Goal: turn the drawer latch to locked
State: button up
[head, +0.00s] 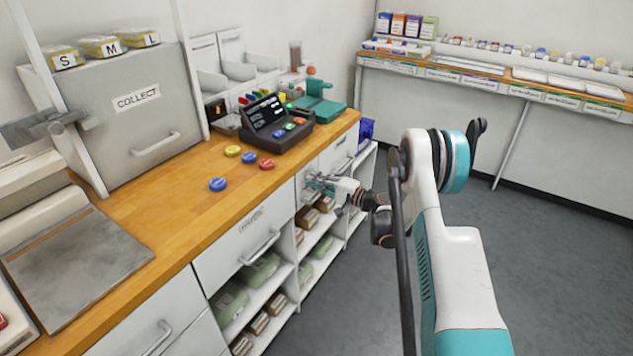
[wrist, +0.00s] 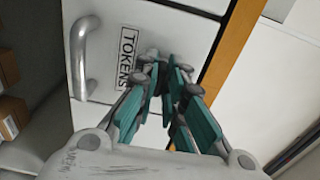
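The drawer front labelled TOKENS (wrist: 112,18) fills the middle of the wrist view, with its metal bar handle (wrist: 82,55) at the left. In the head view this drawer front (head: 336,152) is under the counter's far end. My gripper (head: 318,183) is at the drawer front there. In the wrist view its teal-padded fingers (wrist: 166,72) point at the drawer face beside the label, with their tips close together. I cannot make out the latch apart from the grey fingertips, so its position is hidden. Whether the fingers hold anything is unclear.
The wooden counter (head: 185,195) runs above the drawers and carries several coloured round tokens and a dark terminal (head: 275,125). Open shelves (head: 315,235) with boxes lie below my gripper. The grey floor (head: 560,215) to the right is clear.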

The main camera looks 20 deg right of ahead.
jog(key=shift+o, duration=1.4)
jog(key=v, duration=1.2)
jog(key=shift+w, duration=0.1)
